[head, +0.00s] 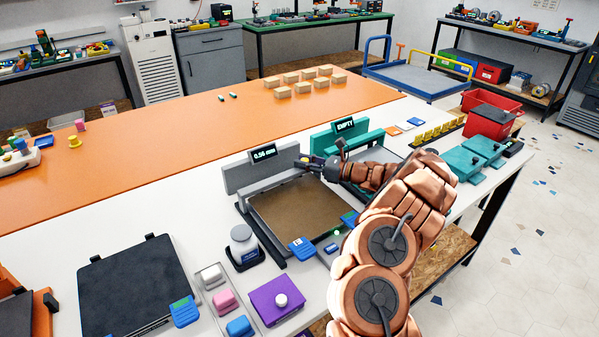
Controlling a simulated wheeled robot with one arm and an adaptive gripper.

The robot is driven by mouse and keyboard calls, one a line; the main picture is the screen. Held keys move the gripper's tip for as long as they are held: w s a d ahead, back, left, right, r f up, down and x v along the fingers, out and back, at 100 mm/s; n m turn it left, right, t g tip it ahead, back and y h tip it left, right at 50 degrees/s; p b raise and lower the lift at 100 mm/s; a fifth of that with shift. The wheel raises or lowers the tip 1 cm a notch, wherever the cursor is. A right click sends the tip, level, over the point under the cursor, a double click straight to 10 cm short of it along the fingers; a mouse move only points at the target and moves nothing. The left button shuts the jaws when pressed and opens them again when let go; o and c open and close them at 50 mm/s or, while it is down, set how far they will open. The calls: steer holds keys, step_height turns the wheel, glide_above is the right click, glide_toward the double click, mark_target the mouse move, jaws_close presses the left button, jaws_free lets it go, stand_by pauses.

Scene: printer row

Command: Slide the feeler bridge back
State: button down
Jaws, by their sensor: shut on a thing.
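The feeler bridge (247,177) is a grey upright bar with a small display reading 0.56 mm on top. It spans the back of a printer with a brown bed (300,215). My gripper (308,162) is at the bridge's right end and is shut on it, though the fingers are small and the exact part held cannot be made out. My copper-coloured arm reaches in from the lower right and hides part of the neighbouring teal printer (322,142), whose display reads EMPTY.
A white bottle (242,240) stands left of the bed, and a blue tag (302,248) is at its front. A black plate (135,283), a tray of coloured blocks (208,275) and a purple box (277,299) are in front. The orange mat (180,150) behind is mostly clear.

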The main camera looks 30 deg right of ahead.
steer(key=w, duration=0.3)
steer(key=shift+w+a+r, duration=0.1)
steer(key=shift+w+a, duration=0.05)
steer(key=shift+w, duration=0.1)
steer(key=c, duration=0.9)
jaws_free()
steer(key=shift+w, duration=0.15)
steer(key=v, duration=1.2)
